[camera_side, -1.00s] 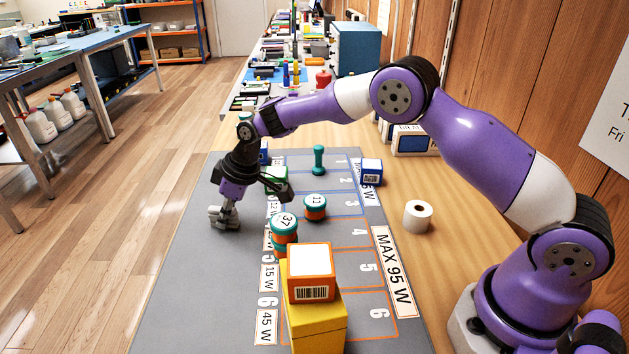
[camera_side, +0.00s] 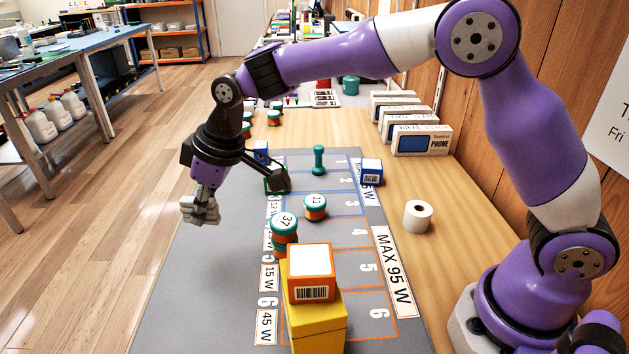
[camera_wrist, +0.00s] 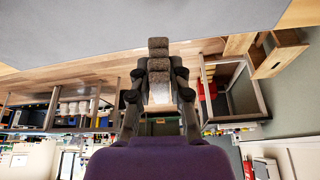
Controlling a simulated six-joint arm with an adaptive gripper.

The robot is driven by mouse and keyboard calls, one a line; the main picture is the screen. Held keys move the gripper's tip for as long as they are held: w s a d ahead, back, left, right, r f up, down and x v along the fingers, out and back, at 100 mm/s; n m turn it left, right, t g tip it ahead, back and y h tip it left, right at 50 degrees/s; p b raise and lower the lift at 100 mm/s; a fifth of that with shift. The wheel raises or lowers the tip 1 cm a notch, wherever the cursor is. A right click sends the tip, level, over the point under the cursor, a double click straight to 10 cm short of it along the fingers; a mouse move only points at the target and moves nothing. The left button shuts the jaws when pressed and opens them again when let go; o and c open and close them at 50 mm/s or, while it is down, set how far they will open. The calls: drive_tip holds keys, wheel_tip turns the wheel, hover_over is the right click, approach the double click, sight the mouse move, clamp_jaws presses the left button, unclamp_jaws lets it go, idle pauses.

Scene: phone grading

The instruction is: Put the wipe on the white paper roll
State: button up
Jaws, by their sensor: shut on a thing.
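The white paper roll (camera_side: 417,217) stands upright on the wooden table, right of the grey mat. My gripper (camera_side: 200,206) is in the air over the left edge of the mat, well left of the roll, pointing down. It is shut on a small pale grey, lumpy thing at its fingertips, which looks like the wipe (camera_side: 199,211); its outline merges with the fingers. In the wrist view my gripper's dark fingers (camera_wrist: 158,62) come together, and the wipe cannot be told apart there.
On the mat (camera_side: 190,300) stand a teal peg (camera_side: 319,160), round teal-and-orange pieces (camera_side: 315,207) (camera_side: 285,226), and an orange box (camera_side: 311,272) on a yellow box (camera_side: 316,325). A blue box (camera_side: 371,172) sits near the roll. Phone boxes (camera_side: 421,140) line the wall.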

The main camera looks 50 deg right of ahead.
drive_tip(key=s+d+r+m+h, duration=0.2)
drive_tip(key=s+d+m+h, duration=0.45)
drive_tip(key=d+m, duration=0.8)
drive_tip(key=s+d+r+m+g, duration=0.25)
drive_tip(key=s+m, duration=0.35)
drive_tip(key=m, duration=0.3)
drive_tip(key=m+g, duration=0.5)
drive_tip(key=m, duration=0.6)
hover_over(422, 208)
drive_tip(key=a, duration=0.1)
drive_tip(key=shift+y, duration=0.25)
drive_tip(key=f, duration=0.4)
drive_tip(key=w+f, duration=0.1)
drive_tip(key=f, duration=0.1)
drive_tip(key=shift+t, duration=0.25)
drive_tip(key=shift+f, duration=2)
drive_tip(key=shift+f, duration=0.15)
